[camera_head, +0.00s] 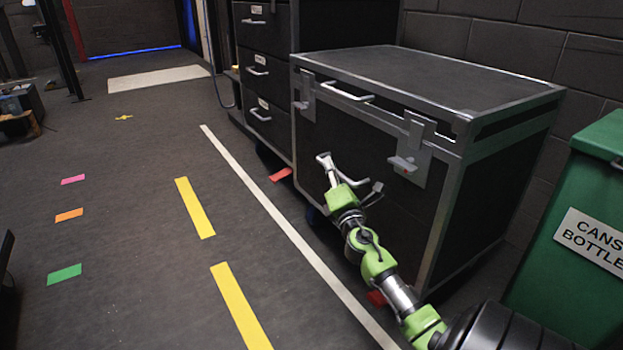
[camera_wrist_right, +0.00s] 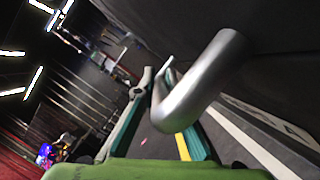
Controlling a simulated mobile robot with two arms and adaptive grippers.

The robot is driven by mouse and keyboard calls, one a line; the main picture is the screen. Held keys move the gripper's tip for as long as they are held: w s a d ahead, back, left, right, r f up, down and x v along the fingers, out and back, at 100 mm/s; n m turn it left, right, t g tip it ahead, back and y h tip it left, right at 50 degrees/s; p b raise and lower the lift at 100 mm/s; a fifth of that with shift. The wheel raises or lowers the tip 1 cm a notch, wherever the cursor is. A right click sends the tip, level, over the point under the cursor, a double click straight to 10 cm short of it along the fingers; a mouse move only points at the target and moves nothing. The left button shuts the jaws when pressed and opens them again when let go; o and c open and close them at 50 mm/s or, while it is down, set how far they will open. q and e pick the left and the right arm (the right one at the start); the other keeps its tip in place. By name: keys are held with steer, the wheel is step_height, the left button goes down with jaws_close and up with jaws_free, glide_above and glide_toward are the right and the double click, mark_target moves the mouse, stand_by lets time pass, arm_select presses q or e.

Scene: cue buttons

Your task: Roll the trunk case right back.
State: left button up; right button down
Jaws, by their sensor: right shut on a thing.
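The trunk case (camera_head: 420,72) is a large black box with metal edges, on the right in the head view. It has a lid handle (camera_head: 346,91), two latches and casters below. My right gripper (camera_head: 329,168) is at the lower front of the case, shut on its silver pull handle (camera_head: 372,193). In the wrist view the bent silver handle (camera_wrist_right: 200,85) runs between the fingers, beside the case's dark front (camera_wrist_right: 285,45). The gripper partly hides the handle in the head view. My left gripper is not in view.
A black drawer cabinet (camera_head: 264,72) stands just left of the case. A green bin (camera_head: 570,225) stands to the right and a brick wall (camera_head: 500,45) behind. Red tape marks (camera_head: 280,174) lie near the case. The floor left of the white line (camera_head: 270,208) is open.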

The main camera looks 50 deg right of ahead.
mark_target(348, 169)
steer(key=shift+s+d+b, duration=0.15)
steer(key=shift+s+d, duration=0.05)
steer(key=shift+d, duration=0.6)
steer(key=shift+s+d+b, duration=0.1)
steer(key=shift+s+d, duration=0.15)
steer(key=shift+d, duration=0.6)
steer(key=shift+s+d+b, duration=0.15)
steer(key=shift+s+d, duration=0.05)
steer(key=shift+d, duration=0.6)
steer(key=c, duration=2.1)
jaws_free()
steer(key=shift+d, duration=0.1)
steer(key=shift+s, duration=0.1)
steer(key=shift+s+a+f, duration=0.2)
steer(key=shift+s+a, duration=0.05)
steer(key=shift+a, duration=0.05)
steer(key=v, duration=1.1)
steer(key=shift+s+r, duration=0.1)
steer(key=shift+s, duration=0.05)
